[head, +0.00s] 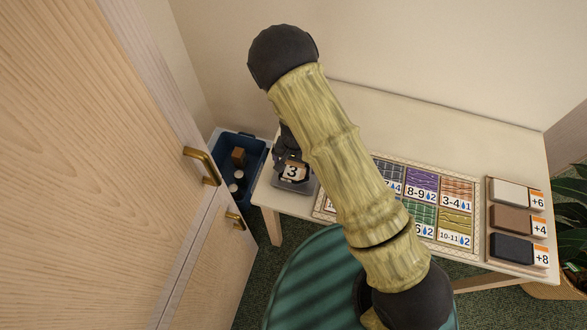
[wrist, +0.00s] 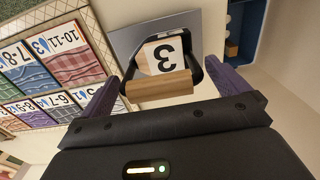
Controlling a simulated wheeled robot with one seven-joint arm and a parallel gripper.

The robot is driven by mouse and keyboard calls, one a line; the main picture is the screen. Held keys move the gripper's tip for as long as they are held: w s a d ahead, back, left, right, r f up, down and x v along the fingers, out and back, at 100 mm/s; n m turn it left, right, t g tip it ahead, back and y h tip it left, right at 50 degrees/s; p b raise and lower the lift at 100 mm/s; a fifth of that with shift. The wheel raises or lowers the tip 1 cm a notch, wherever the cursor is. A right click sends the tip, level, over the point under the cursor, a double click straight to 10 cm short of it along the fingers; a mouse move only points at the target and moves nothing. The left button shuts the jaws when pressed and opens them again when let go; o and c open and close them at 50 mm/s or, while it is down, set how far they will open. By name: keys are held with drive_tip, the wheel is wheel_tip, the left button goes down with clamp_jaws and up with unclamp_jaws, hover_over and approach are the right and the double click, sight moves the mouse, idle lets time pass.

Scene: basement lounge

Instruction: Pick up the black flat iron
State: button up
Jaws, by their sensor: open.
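In the wrist view a black-framed thing with a light wooden handle, apparently the flat iron (wrist: 160,86), sits on a grey tray (wrist: 124,40). A cream tile with a "3" (wrist: 163,54) shows between its black side posts. Its lower body is mostly hidden. My gripper (wrist: 161,72) is open, its purple fingers on either side of the wooden handle. Gaps show beside the handle; contact cannot be told. In the head view my dark gripper (head: 283,142) is over the tray (head: 302,186) at the table's left end, partly behind my arm, and the iron cannot be made out.
A light table (head: 400,117) carries a board of coloured tiles (head: 422,182) and a rack of white, brown and black blocks (head: 512,222). A blue bin (head: 232,146) stands left of the table. A wooden cabinet (head: 100,180) is at left, a green round seat (head: 310,275) in front.

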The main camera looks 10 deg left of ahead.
drive_tip(key=shift+f, duration=0.65)
drive_tip(key=c, duration=0.9)
drive_tip(key=shift+r, duration=0.1)
wheel_tip(320, 180, up, 10)
drive_tip(key=shift+f+b, duration=0.1)
drive_tip(key=shift+b, duration=0.4)
